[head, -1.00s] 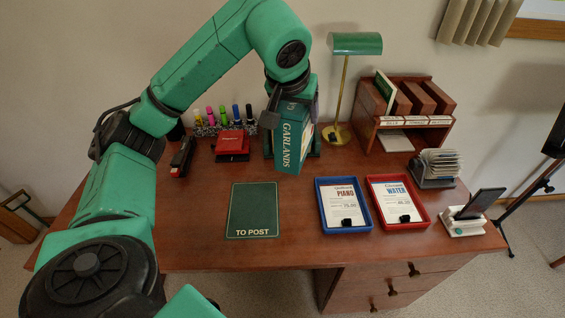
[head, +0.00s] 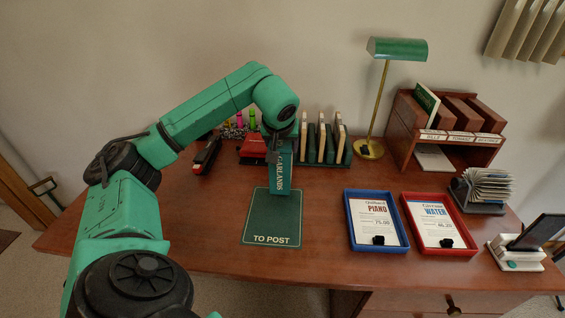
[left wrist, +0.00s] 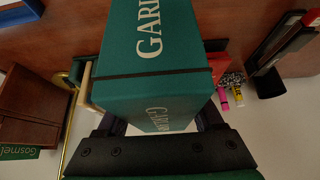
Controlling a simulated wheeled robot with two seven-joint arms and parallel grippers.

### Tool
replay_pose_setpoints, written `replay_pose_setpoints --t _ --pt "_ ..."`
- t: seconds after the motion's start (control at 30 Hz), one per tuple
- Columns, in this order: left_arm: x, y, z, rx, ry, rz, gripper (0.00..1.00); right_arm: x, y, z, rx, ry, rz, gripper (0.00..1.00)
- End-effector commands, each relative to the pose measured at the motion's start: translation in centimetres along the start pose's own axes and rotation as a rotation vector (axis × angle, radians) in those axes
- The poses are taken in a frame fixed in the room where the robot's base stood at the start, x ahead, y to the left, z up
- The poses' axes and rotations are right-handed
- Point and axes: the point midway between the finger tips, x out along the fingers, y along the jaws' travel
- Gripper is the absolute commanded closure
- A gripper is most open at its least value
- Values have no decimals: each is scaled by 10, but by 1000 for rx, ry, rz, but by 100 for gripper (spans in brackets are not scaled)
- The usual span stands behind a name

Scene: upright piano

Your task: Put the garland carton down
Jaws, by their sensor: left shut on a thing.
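The garland carton (head: 281,178) is a dark green box with "GARLANDS" in pale letters. My left gripper (head: 277,150) is shut on its upper part, and the carton hangs below it. The carton also fills the middle of the left wrist view (left wrist: 155,85), between the dark fingers. In the head view its lower end overlaps the far edge of the green "TO POST" mat (head: 270,222). I cannot tell whether it touches the desk or is just above it. My right gripper is not in view.
A green rack (head: 325,158) with upright boards stands just behind and right of the carton. A red box (head: 252,150) and a black stapler (head: 206,156) lie to the left. A blue tray (head: 376,247) and a red tray (head: 440,248) lie right of the mat. The mat's surface is bare.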

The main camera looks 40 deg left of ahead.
Motion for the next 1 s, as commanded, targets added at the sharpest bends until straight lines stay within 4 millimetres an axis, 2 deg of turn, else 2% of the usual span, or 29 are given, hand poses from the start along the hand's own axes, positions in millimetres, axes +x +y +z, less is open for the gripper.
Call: replay_pose_setpoints --t 0.1,0.2,0.53,0.57,0.6,0.63,1.0 --pt "21 -1 14 2 -2 -3 100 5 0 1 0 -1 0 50" --pt "32 -1 20 0 0 -2 100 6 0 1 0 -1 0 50" --pt "35 0 22 0 1 0 100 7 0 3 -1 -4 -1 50" --pt "35 0 23 1 0 0 24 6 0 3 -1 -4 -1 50" --pt "35 0 22 0 0 0 8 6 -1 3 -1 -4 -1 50" --pt "35 0 22 1 0 0 1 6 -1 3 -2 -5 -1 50" --pt "29 0 20 0 0 0 1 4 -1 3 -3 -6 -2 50"
